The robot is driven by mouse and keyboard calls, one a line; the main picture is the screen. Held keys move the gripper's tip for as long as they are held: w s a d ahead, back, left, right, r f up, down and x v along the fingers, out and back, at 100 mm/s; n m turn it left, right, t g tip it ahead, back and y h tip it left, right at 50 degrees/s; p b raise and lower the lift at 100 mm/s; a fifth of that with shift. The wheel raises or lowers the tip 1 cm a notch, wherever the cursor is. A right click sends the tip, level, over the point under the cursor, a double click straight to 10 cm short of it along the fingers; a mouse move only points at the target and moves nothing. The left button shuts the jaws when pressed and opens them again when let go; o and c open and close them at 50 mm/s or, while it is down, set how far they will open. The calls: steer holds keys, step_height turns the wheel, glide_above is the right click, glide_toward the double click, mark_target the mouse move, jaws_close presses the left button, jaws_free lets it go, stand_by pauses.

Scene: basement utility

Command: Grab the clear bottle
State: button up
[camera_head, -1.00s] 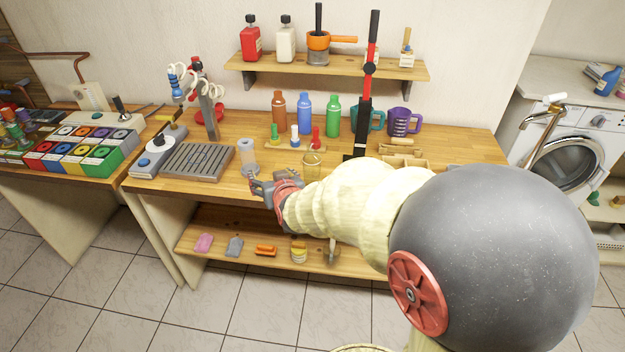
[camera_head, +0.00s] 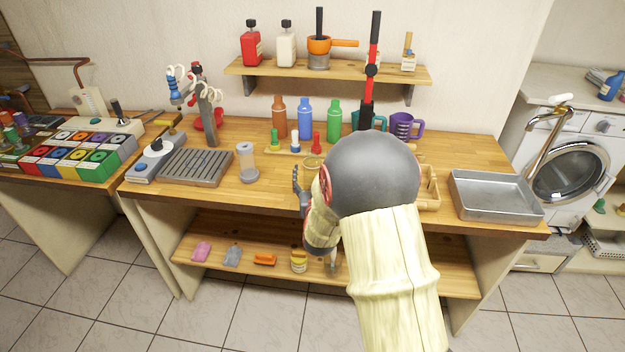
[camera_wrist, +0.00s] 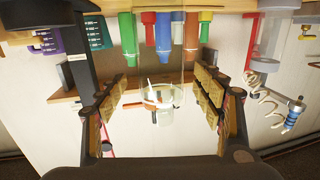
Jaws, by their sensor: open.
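A clear, see-through vessel, which I take as the clear bottle (camera_wrist: 160,108), stands between my open fingers in the wrist view, which is upside down. In the head view its rim (camera_head: 312,162) shows on the workbench, just behind my gripper, and its lower part is hidden by my arm. My gripper (camera_head: 306,182) is at the bench's front edge, mostly hidden by my own arm. In the wrist view my gripper (camera_wrist: 160,82) has its fingers wide apart, with gaps on both sides of the vessel. I cannot tell how deep it sits between them.
Behind are orange (camera_head: 279,118), blue (camera_head: 305,118) and green (camera_head: 334,120) bottles and small coloured-topped pieces on a wooden stand. A purple mug (camera_head: 402,126) and a metal tray (camera_head: 495,194) are to the right.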

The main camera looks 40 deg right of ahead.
steer(key=x, duration=0.3)
steer(key=shift+c, duration=1.3)
steer(key=shift+f, duration=0.1)
steer(key=c, duration=1.1)
steer(key=shift+c, duration=0.5)
